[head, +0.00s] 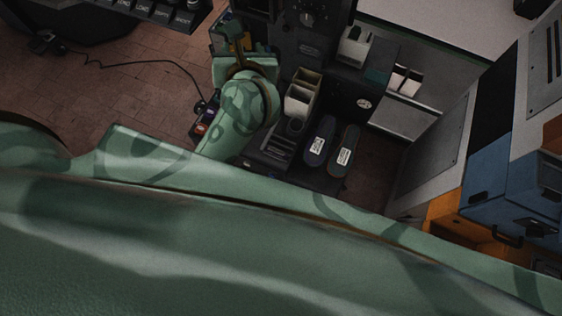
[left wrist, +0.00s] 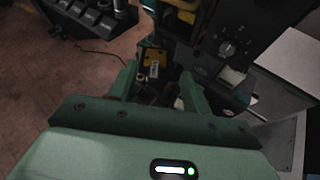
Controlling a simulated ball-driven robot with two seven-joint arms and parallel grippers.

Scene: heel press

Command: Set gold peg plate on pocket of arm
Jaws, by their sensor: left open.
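In the head view my left gripper (head: 236,50) is at the upper middle, by the dark machine (head: 306,45). The arm's pocket cannot be made out. My right gripper is not in view.
Two dark insole-shaped pieces with white labels (head: 318,146) (head: 345,150) lie right of my left arm. Open bins (head: 300,95) stand beside them. A blue and orange cabinet (head: 510,175) is at the right. A cable (head: 140,66) crosses the brick-coloured floor at the left.

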